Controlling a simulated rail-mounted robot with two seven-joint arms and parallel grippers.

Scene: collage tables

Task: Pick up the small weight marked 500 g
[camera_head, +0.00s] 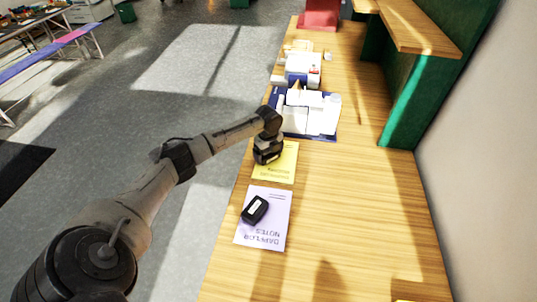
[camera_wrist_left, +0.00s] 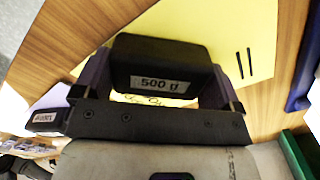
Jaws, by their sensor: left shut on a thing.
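The 500 g weight (camera_wrist_left: 160,52) is a black block with a pale label reading "500 g", seen in the left wrist view. My left gripper (camera_wrist_left: 160,88) is shut on it, with one finger on each side. In the head view my left gripper (camera_head: 266,158) is over the far left part of a yellow sheet (camera_head: 283,174) on the wooden table. I cannot tell whether the weight touches the sheet. A second black weight (camera_head: 254,210) lies on a lilac sheet (camera_head: 262,242) nearer to me. My right gripper is not in view.
The long wooden table (camera_head: 350,215) is mostly clear on its right side. A blue tray (camera_head: 334,128) with white items lies beyond the yellow sheet, and a white device (camera_head: 303,68) is farther back. A green partition (camera_head: 402,115) stands along the right edge.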

